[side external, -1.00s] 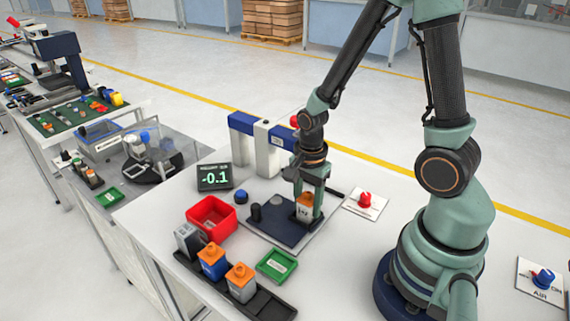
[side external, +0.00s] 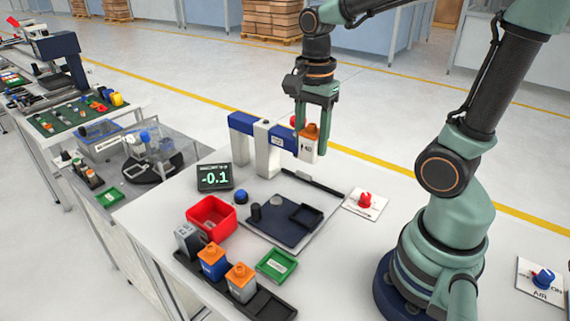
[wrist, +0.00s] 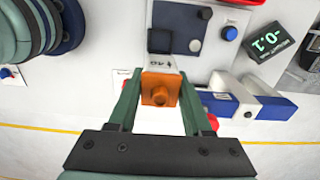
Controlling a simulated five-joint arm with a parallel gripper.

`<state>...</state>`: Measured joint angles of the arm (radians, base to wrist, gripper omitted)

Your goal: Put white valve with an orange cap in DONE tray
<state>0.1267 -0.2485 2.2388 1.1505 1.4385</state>
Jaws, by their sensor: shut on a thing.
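My gripper (side external: 312,128) is shut on the white valve with an orange cap (side external: 308,150) and holds it upright, high above the table. In the wrist view, the orange cap of the held valve (wrist: 160,88) is between the fingers (wrist: 160,100), with its white body beyond. A small green tray (side external: 277,265) with a white label lies empty at the table's front; its lettering is too small to read. The valve is well apart from this tray, behind it in the side view.
A dark fixture plate (side external: 284,232) with an empty square nest lies mid-table. A red bin (side external: 211,216), a black rack (side external: 262,303) holding several capped blocks, and a display (side external: 214,177) reading -0.1 stand left. A blue-and-white frame (side external: 262,148) stands behind.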

